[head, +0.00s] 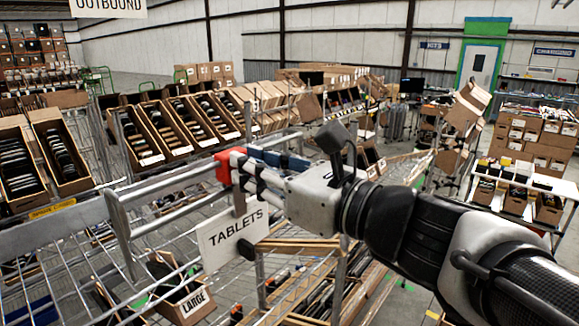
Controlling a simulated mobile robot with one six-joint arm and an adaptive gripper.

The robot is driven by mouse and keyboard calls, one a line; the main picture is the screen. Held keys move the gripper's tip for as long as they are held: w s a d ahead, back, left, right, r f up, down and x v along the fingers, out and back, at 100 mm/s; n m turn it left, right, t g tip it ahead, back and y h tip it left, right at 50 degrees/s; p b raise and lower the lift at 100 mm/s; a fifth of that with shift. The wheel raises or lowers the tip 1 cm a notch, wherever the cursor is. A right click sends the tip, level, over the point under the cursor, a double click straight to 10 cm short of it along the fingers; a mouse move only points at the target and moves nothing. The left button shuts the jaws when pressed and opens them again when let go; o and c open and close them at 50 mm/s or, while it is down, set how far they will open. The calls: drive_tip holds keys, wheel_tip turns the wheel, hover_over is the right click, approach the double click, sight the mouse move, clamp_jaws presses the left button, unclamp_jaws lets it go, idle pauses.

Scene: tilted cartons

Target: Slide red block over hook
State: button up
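The red block (222,166) is at the fingertips of my gripper (236,170), beside the upper rail of the metal cart (120,228). My gripper reaches in from the right, and its fingers appear closed on the block. The fingers cover the block's right side. A blue piece (280,159) shows just behind the gripper. I cannot make out the hook clearly, nor whether the block touches the rail.
A white "TABLETS" sign (232,238) hangs on the cart just below my gripper. Tilted cartons (150,135) fill the racks behind. A stack of brown boxes (545,140) stands at right.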

drive_tip(key=shift+o, duration=1.2)
drive_tip(key=shift+s+a, duration=0.1)
drive_tip(key=v, duration=0.7)
drive_tip(key=shift+d, duration=0.3)
